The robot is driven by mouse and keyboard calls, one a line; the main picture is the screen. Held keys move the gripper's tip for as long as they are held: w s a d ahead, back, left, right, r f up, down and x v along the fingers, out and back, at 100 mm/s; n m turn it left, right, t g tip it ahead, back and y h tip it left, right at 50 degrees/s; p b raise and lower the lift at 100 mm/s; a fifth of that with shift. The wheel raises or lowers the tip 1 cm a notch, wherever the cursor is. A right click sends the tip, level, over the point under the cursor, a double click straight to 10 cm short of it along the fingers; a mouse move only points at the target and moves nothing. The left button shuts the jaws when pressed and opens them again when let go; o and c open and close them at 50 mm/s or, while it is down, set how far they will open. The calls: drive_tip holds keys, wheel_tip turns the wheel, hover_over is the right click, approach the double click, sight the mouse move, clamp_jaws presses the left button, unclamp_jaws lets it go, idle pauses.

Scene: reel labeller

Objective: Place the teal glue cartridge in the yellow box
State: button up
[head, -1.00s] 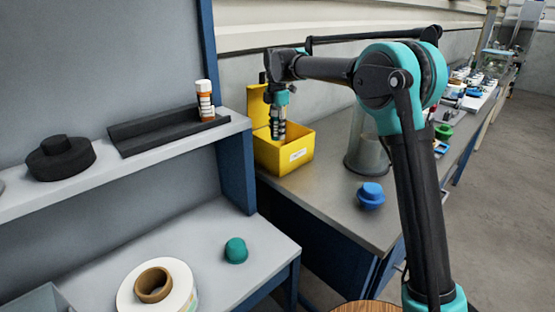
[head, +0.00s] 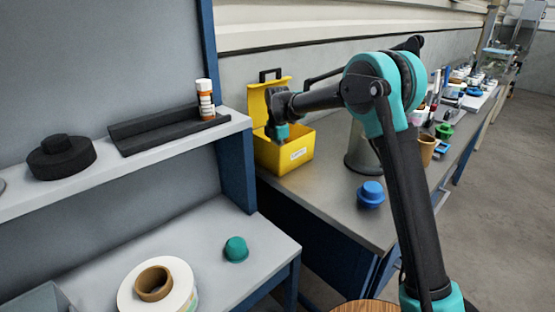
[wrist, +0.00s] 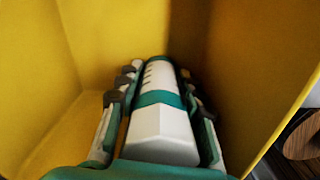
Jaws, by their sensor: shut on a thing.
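The yellow box (head: 283,155) stands on the grey workbench with its lid (head: 258,103) raised at the back. My gripper (wrist: 160,95) is lowered inside the box, its fingers hidden by the box walls in the head view. In the wrist view it is shut on the glue cartridge (wrist: 158,122), a white cylinder with a teal band, with a finger on each side. The yellow walls surround the cartridge. I cannot tell whether its far end touches the box floor.
A grey cylindrical container (head: 362,150) and a blue knob-like object (head: 371,194) stand right of the box. A shelf (head: 120,165) at left holds a white-and-orange bottle (head: 205,98). A teal cap (head: 236,249) and a tape roll (head: 158,287) lie on the lower surface.

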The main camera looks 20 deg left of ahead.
drive_tip(key=o, duration=1)
drive_tip(key=shift+f, duration=0.1)
wheel_tip(320, 180, up, 12)
drive_tip(key=shift+r, duration=0.15)
drive_tip(key=shift+d, duration=0.1)
